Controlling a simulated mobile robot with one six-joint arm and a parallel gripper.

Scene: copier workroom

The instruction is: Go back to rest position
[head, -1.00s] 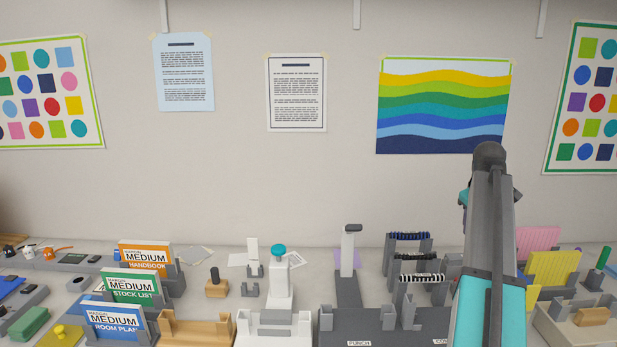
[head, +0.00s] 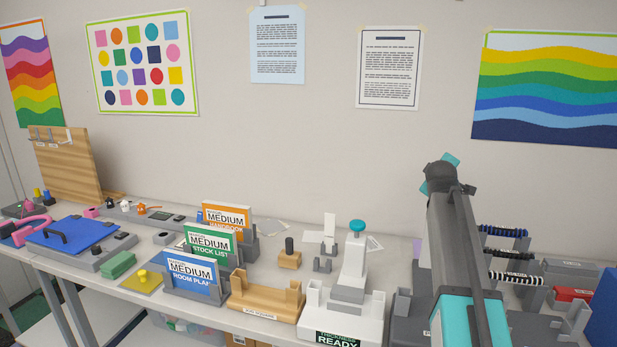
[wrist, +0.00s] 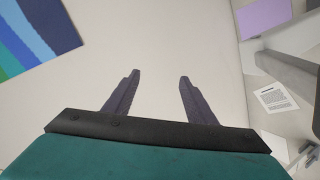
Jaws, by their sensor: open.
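My gripper (wrist: 158,95) shows in the wrist view with its two dark fingers spread apart and nothing between them. Beyond the fingers is the bare wall, with the striped wave poster (wrist: 35,40) at the upper left. In the head view my arm rises at the right, in front of the wall and above the workbench. The gripper's fingers are hidden there behind the arm.
The wall area above is free.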

